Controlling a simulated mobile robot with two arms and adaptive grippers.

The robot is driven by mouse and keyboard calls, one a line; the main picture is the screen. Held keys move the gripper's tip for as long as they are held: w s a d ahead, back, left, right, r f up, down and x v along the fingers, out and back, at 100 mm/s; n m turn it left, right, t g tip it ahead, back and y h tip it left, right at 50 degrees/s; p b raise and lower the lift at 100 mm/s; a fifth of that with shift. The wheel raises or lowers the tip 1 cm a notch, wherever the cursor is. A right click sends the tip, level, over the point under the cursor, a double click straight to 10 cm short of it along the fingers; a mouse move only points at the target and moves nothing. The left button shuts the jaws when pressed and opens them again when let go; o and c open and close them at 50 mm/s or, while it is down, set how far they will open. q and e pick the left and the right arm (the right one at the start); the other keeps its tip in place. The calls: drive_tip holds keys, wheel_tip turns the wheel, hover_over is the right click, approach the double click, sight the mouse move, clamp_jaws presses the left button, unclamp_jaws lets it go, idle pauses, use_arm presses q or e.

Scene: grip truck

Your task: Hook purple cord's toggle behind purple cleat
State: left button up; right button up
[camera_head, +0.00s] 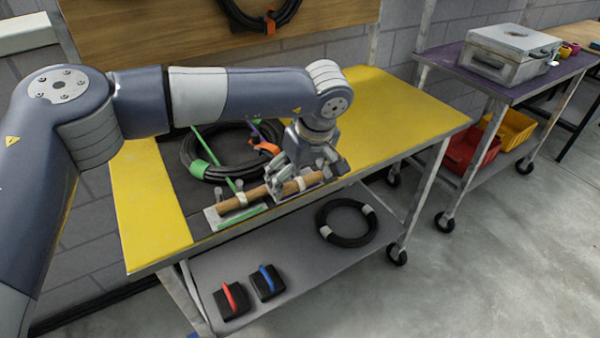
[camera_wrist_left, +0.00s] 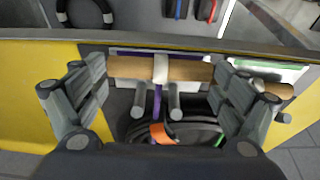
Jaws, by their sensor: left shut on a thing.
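My left gripper (camera_head: 301,179) is shut on the purple cord's wooden toggle (camera_wrist_left: 185,70), with one finger near each end. The toggle has a white band at its middle. The purple cord (camera_wrist_left: 157,98) runs from the band between the two grey posts of the purple cleat (camera_wrist_left: 175,104), towards the coil. The toggle lies across the table-edge side of these posts, over the cleat's purple strip (camera_wrist_left: 150,51). I cannot tell whether it touches the posts or how high it is. My right gripper is not in view.
Another wooden toggle (camera_head: 233,203) lies at the green cleat on the left, with a green cord (camera_head: 215,160). A black cable coil (camera_head: 190,165) with green and orange ties lies behind. The yellow tabletop (camera_head: 385,110) is clear on the right.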

use_arm(q)
drive_tip(key=shift+f, duration=0.25)
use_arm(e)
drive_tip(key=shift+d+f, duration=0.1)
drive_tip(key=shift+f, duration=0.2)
use_arm(q)
drive_tip(key=o, duration=0.8)
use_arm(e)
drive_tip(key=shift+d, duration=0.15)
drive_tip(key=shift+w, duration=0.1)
use_arm(q)
drive_tip(key=shift+r, duration=0.3)
drive_tip(key=v, duration=0.7)
drive_tip(key=shift+d+r, duration=0.15)
drive_tip(key=shift+r, duration=0.1)
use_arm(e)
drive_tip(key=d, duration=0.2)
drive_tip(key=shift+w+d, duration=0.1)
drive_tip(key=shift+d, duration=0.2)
use_arm(q)
drive_tip(key=shift+s+r, duration=0.1)
drive_tip(key=shift+s, duration=0.05)
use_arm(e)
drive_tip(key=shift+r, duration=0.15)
